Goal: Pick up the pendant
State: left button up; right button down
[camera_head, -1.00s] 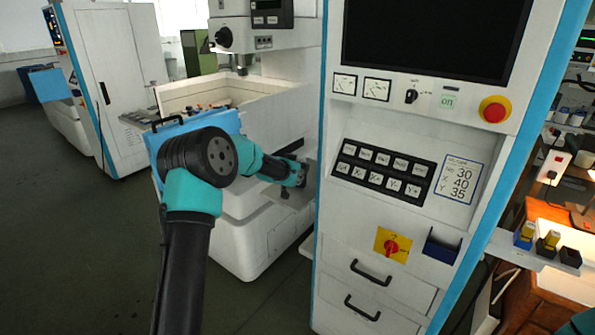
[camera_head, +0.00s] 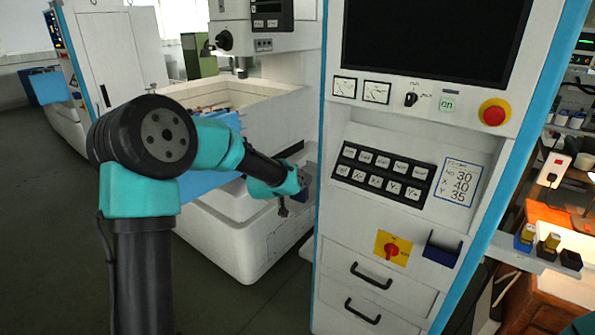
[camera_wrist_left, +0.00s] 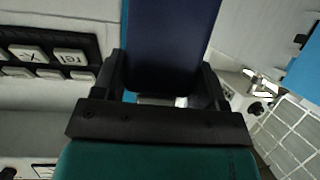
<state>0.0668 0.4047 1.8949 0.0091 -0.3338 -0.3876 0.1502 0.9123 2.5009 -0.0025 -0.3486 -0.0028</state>
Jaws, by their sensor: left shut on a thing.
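My left gripper (camera_head: 306,181) is beside the left edge of the white console, where its fingertips are small and hard to make out. In the left wrist view, the two black fingers of this gripper (camera_wrist_left: 170,98) are closed on a dark blue, box-like body (camera_wrist_left: 172,45), which I take to be the pendant. The body runs up out of the top of that view, so its far end is hidden. I cannot make out the pendant clearly in the head view. My right gripper is not in view.
The white console (camera_head: 405,130) has a black keypad (camera_head: 383,175), a red stop button (camera_head: 494,112) and an empty-looking dark blue holder (camera_head: 442,248). A white machine with an open tank (camera_head: 275,125) stands behind my left arm. Open floor (camera_head: 50,230) lies to the left.

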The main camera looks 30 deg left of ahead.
pick_arm(q)
jog(key=shift+s+d+r, duration=0.1)
jog(key=shift+s+d, duration=0.2)
jog(key=shift+s, duration=0.2)
jog(key=shift+s+d+r, duration=0.1)
jog(key=shift+s+d, duration=0.15)
jog(key=shift+s, duration=0.25)
